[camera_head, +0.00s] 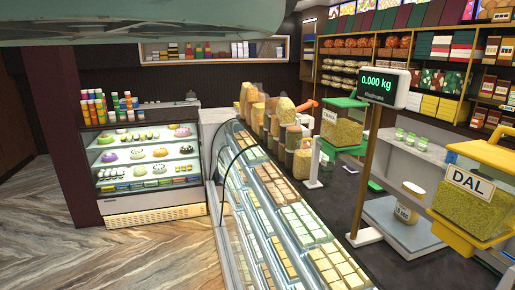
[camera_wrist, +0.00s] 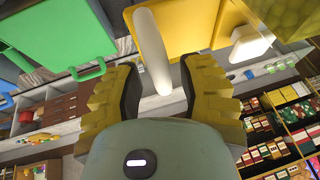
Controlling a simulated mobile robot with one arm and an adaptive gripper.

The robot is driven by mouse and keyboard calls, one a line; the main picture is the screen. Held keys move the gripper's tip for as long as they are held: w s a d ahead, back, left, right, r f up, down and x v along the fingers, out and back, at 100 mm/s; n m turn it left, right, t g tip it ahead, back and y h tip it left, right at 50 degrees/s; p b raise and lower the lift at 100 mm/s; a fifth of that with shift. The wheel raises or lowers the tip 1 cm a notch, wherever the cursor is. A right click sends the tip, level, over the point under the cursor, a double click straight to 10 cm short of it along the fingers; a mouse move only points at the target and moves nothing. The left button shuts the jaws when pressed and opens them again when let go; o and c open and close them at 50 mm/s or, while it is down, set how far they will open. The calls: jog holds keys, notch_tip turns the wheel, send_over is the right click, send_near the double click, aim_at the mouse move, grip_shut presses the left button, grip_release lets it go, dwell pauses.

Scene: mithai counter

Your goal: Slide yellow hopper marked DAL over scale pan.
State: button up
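The yellow hopper marked DAL (camera_head: 471,205) is at the right edge of the head view, clear-walled and filled with yellow-green dal. The scale pan (camera_head: 388,212) is a flat grey plate left of and below it, with a labelled jar (camera_head: 408,204) at it. The scale display (camera_head: 384,87) reads 0.000 kg. In the wrist view, my gripper (camera_wrist: 160,75) is open, its fingers either side of a pale rod-like handle (camera_wrist: 150,45) in front of the yellow hopper part (camera_wrist: 195,25). Contact with the handle cannot be told. My gripper is not visible in the head view.
A green hopper (camera_head: 342,128) stands left of the scale post (camera_head: 364,170); green parts (camera_wrist: 60,35) also show in the wrist view. A glass sweets case (camera_head: 270,200) runs along the counter's left side. Stocked shelves (camera_head: 440,60) line the back.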

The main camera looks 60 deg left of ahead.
grip_shut()
jog(key=shift+a, duration=0.1)
